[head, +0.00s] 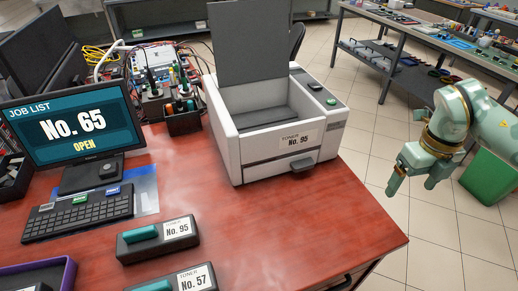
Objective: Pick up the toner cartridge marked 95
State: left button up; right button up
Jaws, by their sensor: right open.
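The toner cartridge marked 95 (157,241) lies on the red desk (300,215). It is a dark block with a teal grip on its left part and a white label reading "TONER No. 95". A second cartridge marked 57 (185,283) lies just in front of it, cut off by the bottom edge. My right gripper (410,186) hangs at the right, beyond the desk's right edge, open and empty, well apart from both cartridges. My left gripper does not show.
A white printer (262,150) with its lid up and a "No. 95" label stands at the desk's back. A monitor (75,130) reads "No. 65 OPEN", with a keyboard (80,212) before it. A purple-rimmed tray (68,268) is at front left.

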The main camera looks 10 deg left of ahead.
aim_at(148, 242)
jog(key=u, duration=1.05)
